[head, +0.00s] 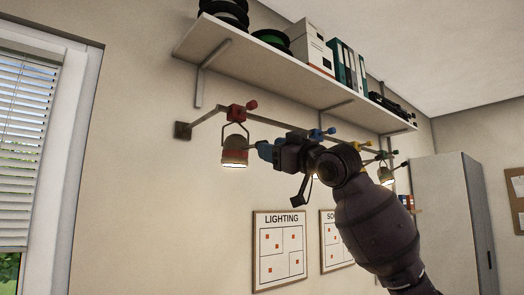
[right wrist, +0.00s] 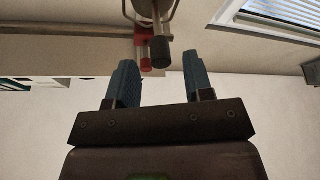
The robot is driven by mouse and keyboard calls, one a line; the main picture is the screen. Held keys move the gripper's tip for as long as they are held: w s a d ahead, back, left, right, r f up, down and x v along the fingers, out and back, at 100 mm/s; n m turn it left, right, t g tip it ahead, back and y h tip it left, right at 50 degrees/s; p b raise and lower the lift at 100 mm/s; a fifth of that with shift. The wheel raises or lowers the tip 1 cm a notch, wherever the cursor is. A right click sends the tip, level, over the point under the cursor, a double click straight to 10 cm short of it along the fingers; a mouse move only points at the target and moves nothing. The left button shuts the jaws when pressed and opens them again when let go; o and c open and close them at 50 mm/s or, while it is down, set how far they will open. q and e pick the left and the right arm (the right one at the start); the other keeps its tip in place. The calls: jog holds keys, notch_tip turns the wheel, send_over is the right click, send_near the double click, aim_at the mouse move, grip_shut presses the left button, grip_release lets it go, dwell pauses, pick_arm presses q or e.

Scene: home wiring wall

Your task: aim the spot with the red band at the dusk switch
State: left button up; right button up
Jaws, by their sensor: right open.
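The spot with the red band (head: 235,151) hangs lit from a red clamp (head: 237,113) at the left end of the wall rail, its head pointing down. My right gripper (head: 264,151) is open, with its blue fingertips close to the right side of the spot's head. In the right wrist view the gripper (right wrist: 157,72) has a dark-ended grey handle (right wrist: 161,47) and a red clamp part (right wrist: 144,50) just beyond its fingertips, near the gap between them. I cannot tell if they touch. I cannot make out the dusk switch. My left gripper is not in view.
Other spots hang farther right on the rail, with blue (head: 318,134) and yellow clamps; one lit head (head: 385,175) shows beside my arm. A loaded shelf (head: 290,80) sits above. A LIGHTING board (head: 281,267) and a partly hidden second board (head: 335,256) hang below.

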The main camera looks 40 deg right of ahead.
jog(key=b+v, duration=0.1)
jog(key=v, duration=0.4)
jog(key=shift+s+f, duration=0.1)
jog(key=shift+s, duration=0.2)
